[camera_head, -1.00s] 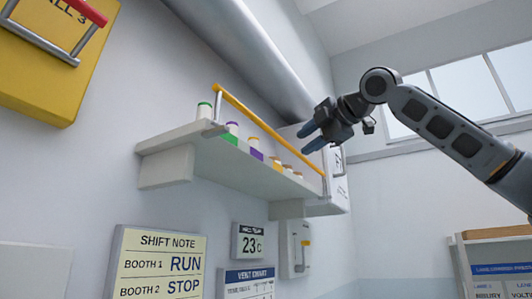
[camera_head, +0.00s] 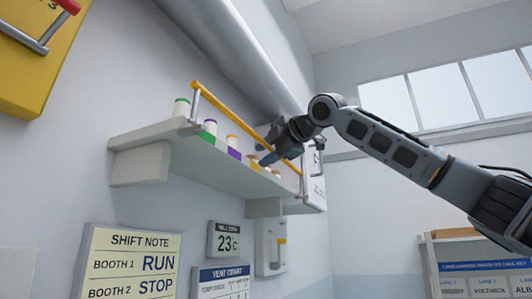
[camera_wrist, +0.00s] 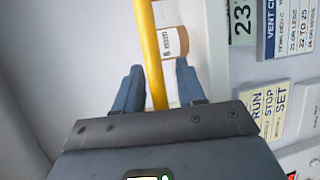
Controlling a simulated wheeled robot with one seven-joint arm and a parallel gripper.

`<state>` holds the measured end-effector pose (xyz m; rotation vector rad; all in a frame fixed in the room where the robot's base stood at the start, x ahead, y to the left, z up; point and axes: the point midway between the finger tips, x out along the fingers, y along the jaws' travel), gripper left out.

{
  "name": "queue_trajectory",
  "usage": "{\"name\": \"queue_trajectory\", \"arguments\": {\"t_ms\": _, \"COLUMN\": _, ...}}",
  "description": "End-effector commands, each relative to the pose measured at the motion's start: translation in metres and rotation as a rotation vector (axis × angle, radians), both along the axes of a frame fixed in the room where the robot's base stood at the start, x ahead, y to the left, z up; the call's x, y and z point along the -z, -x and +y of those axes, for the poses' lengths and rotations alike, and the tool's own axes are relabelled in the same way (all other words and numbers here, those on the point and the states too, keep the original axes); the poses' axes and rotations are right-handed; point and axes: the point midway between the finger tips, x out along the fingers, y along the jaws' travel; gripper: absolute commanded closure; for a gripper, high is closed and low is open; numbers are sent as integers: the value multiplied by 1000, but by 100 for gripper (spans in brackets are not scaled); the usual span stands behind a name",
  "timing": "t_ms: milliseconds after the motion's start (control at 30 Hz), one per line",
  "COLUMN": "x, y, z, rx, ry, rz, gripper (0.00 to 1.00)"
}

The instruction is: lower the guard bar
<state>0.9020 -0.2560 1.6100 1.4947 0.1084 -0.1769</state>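The yellow guard bar (camera_head: 230,113) runs along the front of a pale wall shelf (camera_head: 205,160), raised above shelf level on a grey post at its left end. My gripper (camera_head: 268,157) is at the right half of the bar, its fingers pointing toward the shelf. In the wrist view the guard bar (camera_wrist: 149,45) passes between the two blue fingers of my gripper (camera_wrist: 158,66). The fingers are apart, with gaps on both sides of the bar. I cannot tell whether either finger touches it. My gripper hides part of the bar in the head view.
Several small capped jars (camera_head: 182,107) stand on the shelf behind the bar; one labelled jar (camera_wrist: 174,42) is close to the fingers. A large grey pipe (camera_head: 235,50) runs above. Signs, including a shift note (camera_head: 130,262), hang below. A yellow box (camera_head: 25,60) is upper left.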

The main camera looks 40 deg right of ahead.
Motion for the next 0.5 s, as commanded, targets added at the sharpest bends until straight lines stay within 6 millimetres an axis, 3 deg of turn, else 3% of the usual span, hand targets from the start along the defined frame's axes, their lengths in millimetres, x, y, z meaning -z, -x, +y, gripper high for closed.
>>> {"name": "queue_trajectory", "arguments": {"t_ms": 400, "x": 0, "y": 0, "z": 0, "rx": 0, "ry": 0, "rz": 0, "gripper": 100}}
{"name": "queue_trajectory", "arguments": {"t_ms": 500, "x": 0, "y": 0, "z": 0, "rx": 0, "ry": 0, "rz": 1, "gripper": 100}}
